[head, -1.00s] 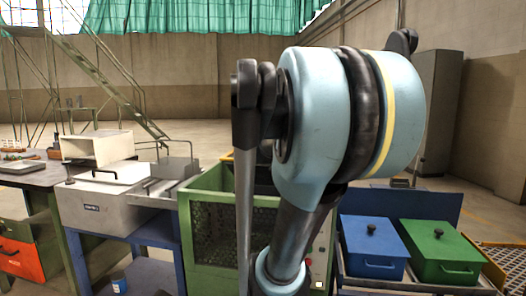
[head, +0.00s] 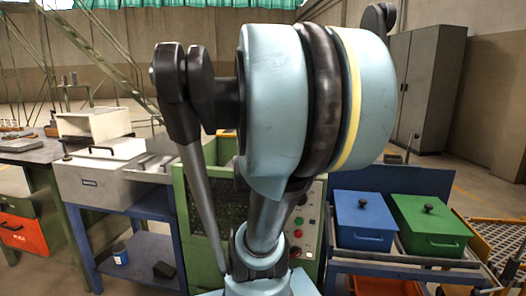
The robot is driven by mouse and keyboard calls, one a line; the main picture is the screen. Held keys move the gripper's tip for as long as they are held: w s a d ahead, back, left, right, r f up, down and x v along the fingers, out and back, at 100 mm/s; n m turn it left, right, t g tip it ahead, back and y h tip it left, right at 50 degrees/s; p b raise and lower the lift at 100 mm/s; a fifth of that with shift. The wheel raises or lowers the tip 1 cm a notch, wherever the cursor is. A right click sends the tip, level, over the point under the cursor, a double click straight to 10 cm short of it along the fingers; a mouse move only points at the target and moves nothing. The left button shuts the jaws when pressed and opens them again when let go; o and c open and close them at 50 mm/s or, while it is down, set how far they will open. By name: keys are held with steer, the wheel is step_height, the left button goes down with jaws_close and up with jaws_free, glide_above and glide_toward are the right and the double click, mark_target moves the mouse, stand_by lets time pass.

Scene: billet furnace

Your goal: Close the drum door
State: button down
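No drum door can be made out for certain in the head view. A green machine (head: 183,215) with a dark mesh side stands in the middle, behind my arm. Its control panel (head: 305,222) with several buttons shows just right of my arm. My large pale blue arm link, with black and yellow bands, hides much of the machine, so I cannot tell whether a door there is open or shut. My gripper is not in view.
A blue lidded box (head: 362,222) and a green lidded box (head: 428,228) sit on a cart at right. A white-grey case (head: 95,180) stands on a blue-legged bench at left. A grey cabinet (head: 425,85) stands behind. Open floor lies beyond.

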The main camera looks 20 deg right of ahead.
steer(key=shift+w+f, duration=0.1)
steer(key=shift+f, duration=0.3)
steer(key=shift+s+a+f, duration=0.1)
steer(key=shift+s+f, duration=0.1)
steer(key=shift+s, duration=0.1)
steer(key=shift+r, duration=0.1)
